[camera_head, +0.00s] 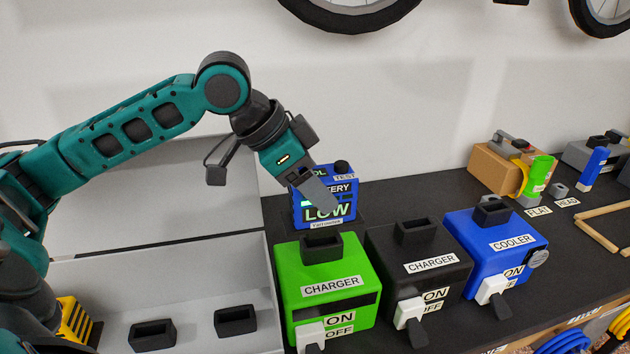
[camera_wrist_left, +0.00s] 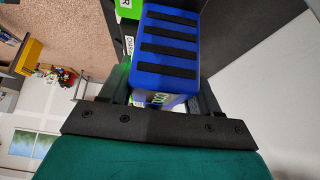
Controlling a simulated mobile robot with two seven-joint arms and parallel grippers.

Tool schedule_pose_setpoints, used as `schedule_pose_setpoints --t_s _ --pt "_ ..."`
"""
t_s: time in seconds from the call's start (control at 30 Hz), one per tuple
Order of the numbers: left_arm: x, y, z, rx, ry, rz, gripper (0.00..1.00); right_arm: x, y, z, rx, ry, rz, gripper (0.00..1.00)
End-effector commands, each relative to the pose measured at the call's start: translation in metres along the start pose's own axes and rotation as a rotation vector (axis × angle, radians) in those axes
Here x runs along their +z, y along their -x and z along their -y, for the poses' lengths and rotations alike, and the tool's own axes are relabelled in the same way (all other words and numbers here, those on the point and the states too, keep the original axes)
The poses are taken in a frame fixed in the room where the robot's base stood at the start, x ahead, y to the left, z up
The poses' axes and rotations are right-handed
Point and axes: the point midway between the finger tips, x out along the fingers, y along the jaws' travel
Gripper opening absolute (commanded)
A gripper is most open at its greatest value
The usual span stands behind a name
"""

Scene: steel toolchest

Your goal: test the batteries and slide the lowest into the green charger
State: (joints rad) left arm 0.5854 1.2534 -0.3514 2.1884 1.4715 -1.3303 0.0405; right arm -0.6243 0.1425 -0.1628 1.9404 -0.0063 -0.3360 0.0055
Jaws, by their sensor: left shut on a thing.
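My left gripper (camera_head: 318,190) is shut on a blue battery (camera_head: 343,197) with a TEST label, a black knob on top and a display reading LOW. The battery stands upright just behind the green charger (camera_head: 318,274); I cannot tell whether its base touches anything. In the left wrist view the battery (camera_wrist_left: 170,50), with dark ribs on its face, sits between the fingers (camera_wrist_left: 155,95). The green charger has an empty-looking black socket (camera_head: 321,248) on top and a white ON/OFF lever (camera_head: 311,335) in front. My right gripper is not in view.
A black charger (camera_head: 388,270) and a blue cooler (camera_head: 480,258) stand right of the green one, each with a top socket and lever. Two black sockets (camera_head: 153,335) (camera_head: 236,320) sit in the grey tray (camera_head: 200,285). Tools and another blue item (camera_head: 594,165) lie farther right.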

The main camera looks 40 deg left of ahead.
Motion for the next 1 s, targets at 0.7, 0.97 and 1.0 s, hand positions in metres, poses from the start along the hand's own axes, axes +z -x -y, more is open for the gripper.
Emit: schedule_pose_setpoints --t_s 0.7,0.97,1.0 --pt "0.009 -0.014 0.0 -0.002 -0.001 -0.003 0.07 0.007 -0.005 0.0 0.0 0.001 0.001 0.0" --pt "0.013 -0.019 0.0 -0.002 -0.001 -0.003 0.07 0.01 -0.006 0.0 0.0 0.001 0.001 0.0" --pt "0.013 -0.019 0.0 -0.002 -0.002 -0.003 0.07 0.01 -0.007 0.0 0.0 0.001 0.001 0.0"
